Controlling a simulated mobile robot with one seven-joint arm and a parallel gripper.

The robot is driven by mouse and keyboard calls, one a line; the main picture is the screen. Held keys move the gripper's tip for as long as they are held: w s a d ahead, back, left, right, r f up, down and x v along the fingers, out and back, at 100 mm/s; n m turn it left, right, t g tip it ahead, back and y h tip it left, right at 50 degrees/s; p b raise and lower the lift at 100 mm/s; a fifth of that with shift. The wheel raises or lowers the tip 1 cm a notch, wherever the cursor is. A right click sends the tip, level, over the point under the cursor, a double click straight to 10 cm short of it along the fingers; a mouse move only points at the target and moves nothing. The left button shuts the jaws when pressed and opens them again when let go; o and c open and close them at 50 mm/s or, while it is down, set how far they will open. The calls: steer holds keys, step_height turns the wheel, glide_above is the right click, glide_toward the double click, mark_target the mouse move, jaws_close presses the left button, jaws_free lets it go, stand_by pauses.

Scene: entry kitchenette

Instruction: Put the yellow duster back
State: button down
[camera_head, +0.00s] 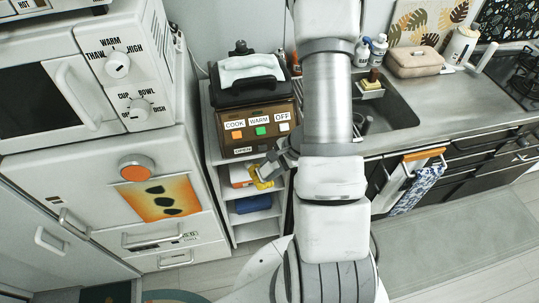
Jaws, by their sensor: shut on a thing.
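A small yellow thing, which looks like the yellow duster (262,179), is at the tip of my gripper (268,170). My gripper is shut on it, and the fingers hide part of it. The gripper comes in from the right, in front of the narrow white shelf unit (226,196) and just below the cooker. The duster appears in front of the upper open compartment. I cannot tell whether it touches the shelf.
The upper compartment holds an orange and white item (238,176); the lower holds a blue item (253,204). A brown cooker (257,127) with labelled buttons stands on top. A white fridge (110,200) is at left; a sink counter (430,105) is at right.

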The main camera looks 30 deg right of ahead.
step_height(320, 180, down, 4)
steer(key=g+h, duration=0.2)
steer(key=shift+a+h+p, duration=0.15)
steer(key=shift+h+p, duration=0.15)
steer(key=shift+p, duration=0.1)
steer(key=shift+f+g+h+p, duration=0.6)
steer(key=shift+f+g+p, duration=0.1)
steer(key=shift+p, duration=0.4)
steer(key=shift+f+h+p, duration=0.3)
steer(key=shift+f+p, duration=0.3)
steer(key=shift+p, duration=0.1)
